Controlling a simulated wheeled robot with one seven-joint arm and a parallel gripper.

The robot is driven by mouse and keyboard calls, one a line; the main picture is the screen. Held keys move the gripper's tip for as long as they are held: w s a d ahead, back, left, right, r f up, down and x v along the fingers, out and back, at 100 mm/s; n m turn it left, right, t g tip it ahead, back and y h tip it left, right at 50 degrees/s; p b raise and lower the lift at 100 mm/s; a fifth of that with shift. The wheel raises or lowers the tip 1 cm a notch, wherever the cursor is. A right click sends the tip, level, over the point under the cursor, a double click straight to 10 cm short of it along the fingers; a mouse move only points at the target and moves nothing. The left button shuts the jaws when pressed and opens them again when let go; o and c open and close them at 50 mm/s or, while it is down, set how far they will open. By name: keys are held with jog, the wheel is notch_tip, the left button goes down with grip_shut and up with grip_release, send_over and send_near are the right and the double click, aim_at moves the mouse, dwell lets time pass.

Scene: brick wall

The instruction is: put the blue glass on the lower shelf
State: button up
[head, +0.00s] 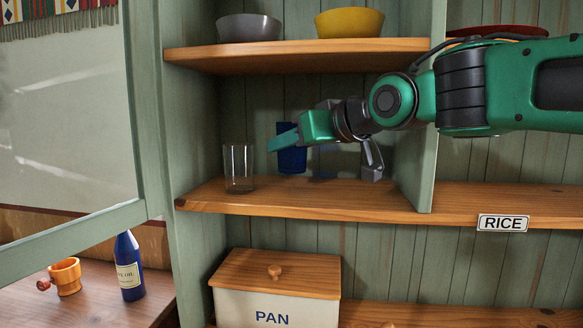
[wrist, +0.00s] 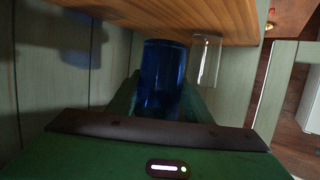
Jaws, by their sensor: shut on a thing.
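The blue glass (head: 291,160) is upright between the green fingers of my gripper (head: 284,141). In the wrist view the blue glass (wrist: 162,75) sits between both fingers, and my gripper (wrist: 160,98) is shut on it. The glass is at the left part of the shelf with the RICE label (head: 310,201), behind and right of a clear glass (head: 239,168). Its base is very close to that shelf's surface; I cannot tell whether it touches. A finger hides part of its upper side in the head view.
The clear glass also shows in the wrist view (wrist: 206,62). An upper shelf (head: 300,58) holds a grey bowl (head: 248,27) and a yellow bowl (head: 349,22). A green divider (head: 424,165) stands right of my gripper. A PAN box (head: 275,290) is below.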

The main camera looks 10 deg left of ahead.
aim_at(302, 161)
jog(key=shift+w+d+f, duration=0.1)
jog(key=shift+w+f, duration=0.15)
jog(key=shift+f, duration=1.9)
jog(key=o, duration=1.2)
jog(key=shift+f, duration=0.1)
jog(key=shift+c, duration=0.2)
jog(key=shift+s, duration=0.1)
jog(key=v, duration=1.1)
jog(key=shift+s+d+r, duration=0.1)
jog(key=shift+d+r, duration=0.15)
jog(key=shift+d, duration=0.05)
jog(key=shift+s, duration=0.15)
